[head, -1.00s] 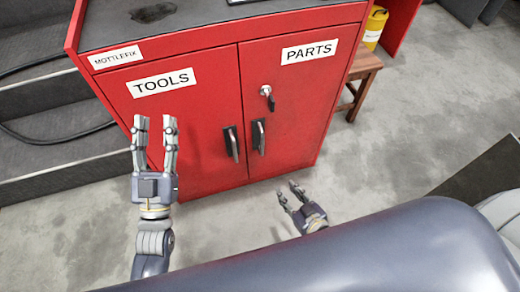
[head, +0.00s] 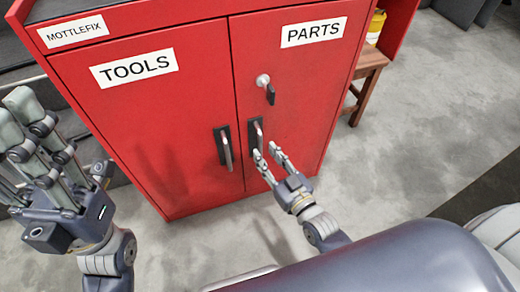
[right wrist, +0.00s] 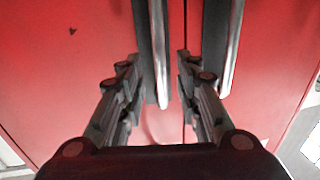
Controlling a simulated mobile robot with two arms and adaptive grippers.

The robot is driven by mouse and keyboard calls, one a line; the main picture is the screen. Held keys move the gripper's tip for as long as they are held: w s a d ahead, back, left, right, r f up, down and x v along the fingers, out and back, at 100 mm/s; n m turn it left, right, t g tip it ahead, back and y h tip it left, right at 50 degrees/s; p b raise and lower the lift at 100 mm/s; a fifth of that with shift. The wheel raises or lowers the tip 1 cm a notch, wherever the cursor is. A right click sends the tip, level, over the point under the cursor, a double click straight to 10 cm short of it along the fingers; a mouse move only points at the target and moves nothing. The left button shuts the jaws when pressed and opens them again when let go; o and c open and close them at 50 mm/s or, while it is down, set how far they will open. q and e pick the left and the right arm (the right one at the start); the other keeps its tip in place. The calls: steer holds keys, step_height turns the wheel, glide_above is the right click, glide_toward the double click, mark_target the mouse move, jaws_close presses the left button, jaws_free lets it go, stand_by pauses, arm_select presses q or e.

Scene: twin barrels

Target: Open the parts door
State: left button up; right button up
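The parts door (head: 300,110) is the right door of the red cabinet and is closed. Its upright handle (head: 256,137) sits near the centre seam, below a key in a lock (head: 265,86). My right gripper (head: 267,152) is open just below and in front of this handle in the head view, with nothing held. In the right wrist view, the left handle (right wrist: 158,60) appears between the fingers. The right handle (right wrist: 233,45) appears right of them. I cannot tell whether anything touches. My left gripper (head: 25,125) is open and empty at the left edge.
The closed tools door (head: 165,120), with its own handle (head: 224,148), is close beside the parts handle. A wooden stool (head: 366,84) holding a yellow container (head: 376,27) stands right of the cabinet. Grey floor (head: 410,130) is clear to the right.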

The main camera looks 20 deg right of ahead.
mark_target(261, 149)
steer(key=shift+b+x, duration=0.5)
steer(key=shift+x, duration=1.6)
jaws_close()
